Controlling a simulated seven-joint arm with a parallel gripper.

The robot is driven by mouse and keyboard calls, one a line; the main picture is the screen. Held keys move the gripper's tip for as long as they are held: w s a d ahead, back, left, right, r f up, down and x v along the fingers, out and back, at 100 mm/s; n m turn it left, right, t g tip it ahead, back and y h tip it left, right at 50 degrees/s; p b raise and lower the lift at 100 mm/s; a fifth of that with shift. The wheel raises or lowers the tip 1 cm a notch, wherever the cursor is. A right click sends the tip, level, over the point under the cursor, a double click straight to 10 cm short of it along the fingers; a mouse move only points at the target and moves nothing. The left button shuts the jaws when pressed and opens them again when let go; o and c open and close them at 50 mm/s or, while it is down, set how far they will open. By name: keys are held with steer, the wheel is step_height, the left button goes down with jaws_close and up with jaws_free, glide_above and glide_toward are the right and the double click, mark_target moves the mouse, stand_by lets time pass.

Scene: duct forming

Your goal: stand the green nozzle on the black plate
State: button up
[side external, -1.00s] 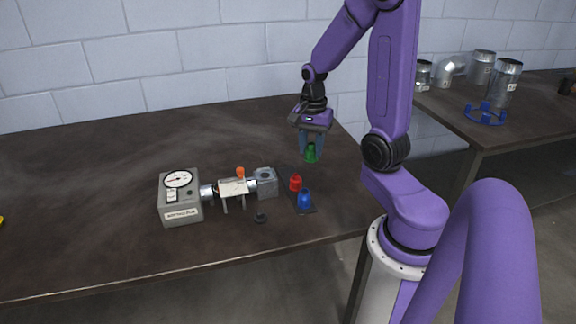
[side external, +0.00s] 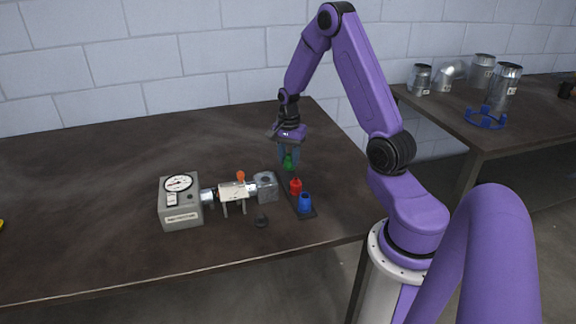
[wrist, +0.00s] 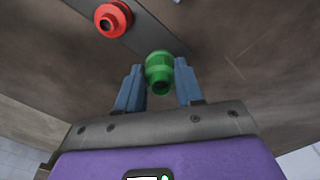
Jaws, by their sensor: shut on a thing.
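The green nozzle (side external: 288,163) is between the fingers of my gripper (side external: 289,157), roughly upright, at the far end of the black plate (side external: 291,200). In the wrist view the green nozzle (wrist: 159,72) sits between the two blue fingertips (wrist: 160,80), and the plate (wrist: 148,36) passes behind its upper part. I cannot tell whether the nozzle's base touches the plate. A red nozzle (side external: 296,186) and a blue nozzle (side external: 305,202) stand on the plate; the red one also shows in the wrist view (wrist: 113,19).
Left of the plate stand a grey block (side external: 265,187), a white tube with an orange knob (side external: 236,190) and a grey gauge box (side external: 180,203). A small dark part (side external: 261,220) lies in front. The table behind and left is clear.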

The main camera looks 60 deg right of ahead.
mark_target(288, 165)
steer(key=shift+w+d+f, duration=0.15)
steer(key=shift+w+f, duration=0.05)
steer(key=shift+f, duration=1.65)
steer(key=shift+f, duration=0.15)
steer(key=o, duration=1.1)
